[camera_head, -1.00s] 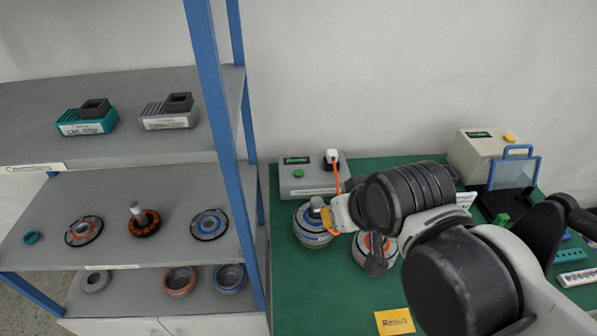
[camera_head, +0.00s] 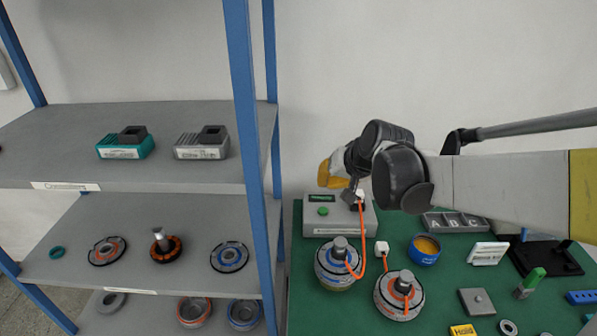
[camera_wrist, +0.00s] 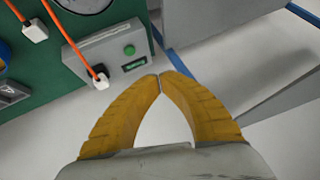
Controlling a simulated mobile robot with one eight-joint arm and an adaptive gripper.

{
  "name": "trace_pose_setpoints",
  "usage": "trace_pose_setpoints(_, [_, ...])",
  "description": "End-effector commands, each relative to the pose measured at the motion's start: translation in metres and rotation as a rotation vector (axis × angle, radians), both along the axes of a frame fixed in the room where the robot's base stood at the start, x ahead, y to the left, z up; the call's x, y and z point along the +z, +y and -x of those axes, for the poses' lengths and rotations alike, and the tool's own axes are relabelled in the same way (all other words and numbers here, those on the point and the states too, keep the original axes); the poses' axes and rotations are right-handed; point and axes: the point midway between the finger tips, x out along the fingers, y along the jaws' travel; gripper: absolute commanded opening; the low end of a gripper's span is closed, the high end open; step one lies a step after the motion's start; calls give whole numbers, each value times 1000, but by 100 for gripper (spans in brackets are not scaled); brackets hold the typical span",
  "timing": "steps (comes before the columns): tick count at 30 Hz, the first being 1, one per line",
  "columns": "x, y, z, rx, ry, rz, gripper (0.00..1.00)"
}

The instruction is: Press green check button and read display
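The grey tester box (camera_head: 345,218) stands at the back left of the green table, against the wall. On it are the green button (camera_head: 323,211) and a small dark display (camera_head: 321,199); the display's text is too small to read. The wrist view also shows the green button (camera_wrist: 129,50) and the display (camera_wrist: 133,64). My gripper (camera_head: 325,172) is above the box, apart from the button. Its yellow fingers (camera_wrist: 160,78) meet at the tips, empty. An orange cable's white plug (camera_wrist: 99,76) is in the box, its cable running to the blue hub motor (camera_head: 337,266).
A red hub motor (camera_head: 385,298) with a loose white plug (camera_head: 382,248) stands to the right of the blue one. A blue bowl (camera_head: 425,250) and a lettered tray (camera_head: 455,222) lie behind. A shelf with a blue post (camera_head: 247,150) stands left of the table.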

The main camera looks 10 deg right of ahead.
Motion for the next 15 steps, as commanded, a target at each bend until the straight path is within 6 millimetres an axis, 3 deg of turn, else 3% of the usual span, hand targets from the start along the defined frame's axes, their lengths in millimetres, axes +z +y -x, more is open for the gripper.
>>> trace_pose_setpoints(6, [-35,-11,-63,-32,-13,-86,0])
trace_pose_setpoints(15, [-79,-22,-115,-62,-28,-169,0])
